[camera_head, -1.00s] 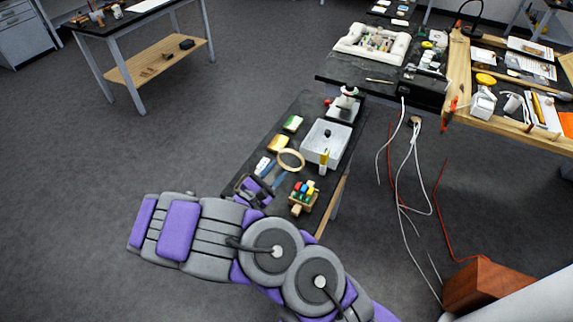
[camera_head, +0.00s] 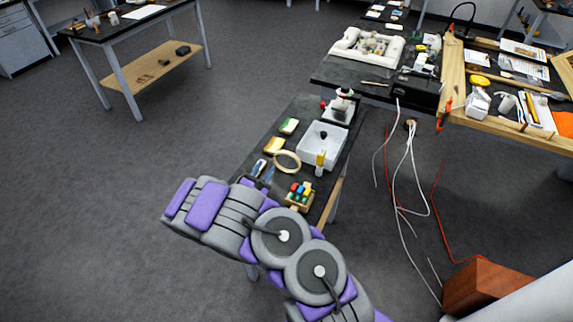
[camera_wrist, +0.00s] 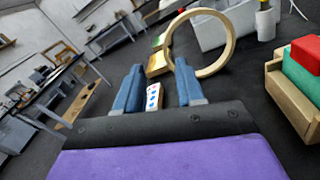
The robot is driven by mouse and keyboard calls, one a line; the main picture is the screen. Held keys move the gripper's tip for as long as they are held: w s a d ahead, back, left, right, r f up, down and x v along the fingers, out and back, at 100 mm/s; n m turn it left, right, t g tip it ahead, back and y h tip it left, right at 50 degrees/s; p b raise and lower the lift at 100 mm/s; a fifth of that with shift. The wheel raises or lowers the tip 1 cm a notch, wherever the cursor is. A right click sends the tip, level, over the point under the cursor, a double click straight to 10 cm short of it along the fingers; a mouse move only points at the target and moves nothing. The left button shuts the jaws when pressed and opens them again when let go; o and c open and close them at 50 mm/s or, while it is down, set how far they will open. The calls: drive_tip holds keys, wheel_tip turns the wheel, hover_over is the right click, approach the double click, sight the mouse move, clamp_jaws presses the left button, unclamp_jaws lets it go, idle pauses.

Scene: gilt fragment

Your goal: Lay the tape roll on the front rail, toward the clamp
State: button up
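A tan ring, which looks like the tape roll (camera_head: 287,161), lies on the dark narrow bench. In the wrist view the tape roll (camera_wrist: 229,54) is just beyond and right of my fingers; its lower left edge lines up with the right finger, and I cannot tell if they touch. The wooden front rail (camera_head: 515,133) edges the right-hand bench. An orange clamp (camera_head: 445,112) is at that rail's left end.
Loose cables (camera_head: 411,165) hang and lie on the floor between the benches.

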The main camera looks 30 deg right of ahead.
sight(273, 160)
drive_tip(key=shift+w+d, duration=0.4)
drive_tip(key=x, duration=0.1)
drive_tip(key=b+x, duration=0.1)
drive_tip(key=x, duration=0.3)
drive_tip(key=shift+s+d+f, duration=0.2)
drive_tip(key=shift+s+f, duration=0.1)
drive_tip(key=shift+f, duration=0.1)
drive_tip(key=shift+w+d+r, duration=0.1)
drive_tip(key=shift+w+d, duration=0.1)
drive_tip(key=shift+w, duration=0.05)
drive_tip(key=shift+a, duration=0.1)
clamp_jaws()
